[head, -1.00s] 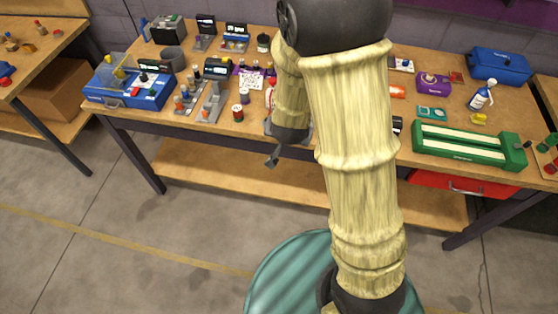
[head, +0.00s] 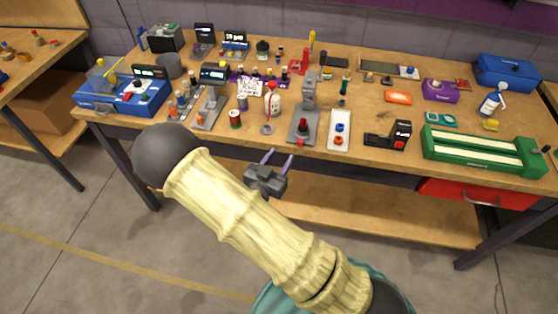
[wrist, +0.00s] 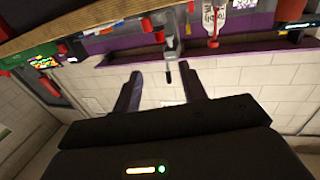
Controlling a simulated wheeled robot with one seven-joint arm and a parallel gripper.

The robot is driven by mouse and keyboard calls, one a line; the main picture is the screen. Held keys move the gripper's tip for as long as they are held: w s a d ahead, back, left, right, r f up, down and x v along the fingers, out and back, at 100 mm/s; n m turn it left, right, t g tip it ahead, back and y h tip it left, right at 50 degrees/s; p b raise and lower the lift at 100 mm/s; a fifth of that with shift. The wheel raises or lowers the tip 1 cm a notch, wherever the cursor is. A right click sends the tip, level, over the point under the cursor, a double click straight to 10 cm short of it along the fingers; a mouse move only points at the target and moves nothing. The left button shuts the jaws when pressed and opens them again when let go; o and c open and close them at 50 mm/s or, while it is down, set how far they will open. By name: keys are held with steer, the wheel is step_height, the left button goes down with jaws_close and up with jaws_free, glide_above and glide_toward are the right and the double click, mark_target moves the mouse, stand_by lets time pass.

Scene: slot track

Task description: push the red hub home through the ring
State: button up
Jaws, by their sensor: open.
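A grey fixture (head: 309,92) with an upright post stands on the workbench, near its front edge. A red piece (head: 303,124), which looks like the red hub, sits low on the front of its base. I cannot make out clearly which part is the ring. My gripper (head: 277,159) is in front of the bench edge, left of and nearer than the fixture, with its two fingers apart and nothing between them. In the wrist view the open fingers (wrist: 162,92) point toward the bench items and wall. A small red part (wrist: 158,37) shows beyond them, but I cannot tell which it is.
A white tray (head: 340,122) with blue and orange-red pieces stands right of the fixture. A red-and-white bottle-like item (head: 271,103) stands left of it. A black device (head: 388,136) and a green two-slot box (head: 480,152) are farther right. Several small items crowd the left.

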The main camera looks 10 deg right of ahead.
mark_target(302, 124)
steer(key=p+x, duration=0.3)
steer(key=x, duration=1.4)
steer(key=shift+w, duration=0.25)
jaws_close()
steer(key=shift+o, duration=0.2)
jaws_free()
